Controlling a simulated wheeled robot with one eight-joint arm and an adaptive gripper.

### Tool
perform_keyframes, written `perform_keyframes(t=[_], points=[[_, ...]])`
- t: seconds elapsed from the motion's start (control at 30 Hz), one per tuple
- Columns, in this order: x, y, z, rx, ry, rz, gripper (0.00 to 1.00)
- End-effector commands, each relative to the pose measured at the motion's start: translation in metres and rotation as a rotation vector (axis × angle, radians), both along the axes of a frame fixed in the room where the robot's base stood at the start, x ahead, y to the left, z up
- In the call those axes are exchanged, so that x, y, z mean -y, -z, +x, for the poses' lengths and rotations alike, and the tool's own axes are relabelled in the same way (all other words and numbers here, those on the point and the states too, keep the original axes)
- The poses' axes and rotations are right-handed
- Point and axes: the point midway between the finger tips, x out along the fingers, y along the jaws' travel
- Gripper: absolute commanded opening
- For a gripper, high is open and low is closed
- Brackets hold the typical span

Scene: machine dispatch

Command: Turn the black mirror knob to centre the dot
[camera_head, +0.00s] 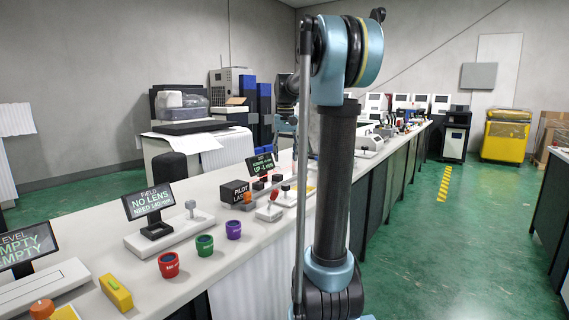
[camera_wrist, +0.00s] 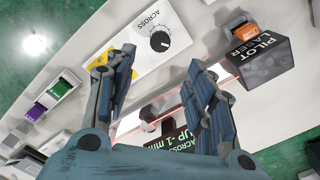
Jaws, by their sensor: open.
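A round black knob (camera_wrist: 160,41) with a white pointer mark sits on a white plate labelled ACROSS in the wrist view. My gripper (camera_wrist: 163,62) is open, its two blue-grey fingers spread apart on either side of the picture's middle. The knob appears between and just past the fingertips, not held. A dark screen (camera_wrist: 175,145) behind the fingers reads ACROSS and UP -1 mm; it also stands on the bench in the head view (camera_head: 259,163). The dot cannot be made out. My arm hides part of the bench in the head view.
The black PILOT LASER box (camera_wrist: 265,62) with an orange button stands close to the right finger; it also shows in the head view (camera_head: 236,193). Red (camera_head: 168,265), green (camera_head: 205,245) and purple (camera_head: 233,229) cups line the bench front. A NO LENS screen (camera_head: 147,200) stands left.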

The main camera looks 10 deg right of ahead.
Motion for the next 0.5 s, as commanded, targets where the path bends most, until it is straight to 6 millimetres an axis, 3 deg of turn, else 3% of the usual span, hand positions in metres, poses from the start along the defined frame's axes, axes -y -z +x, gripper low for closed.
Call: perform_keyframes(t=[0.33, 0.5], points=[[0.000, -0.002, 0.000, 0.000, 0.001, 0.000, 0.49], [-0.001, -0.031, 0.000, 0.000, 0.030, 0.000, 0.49]])
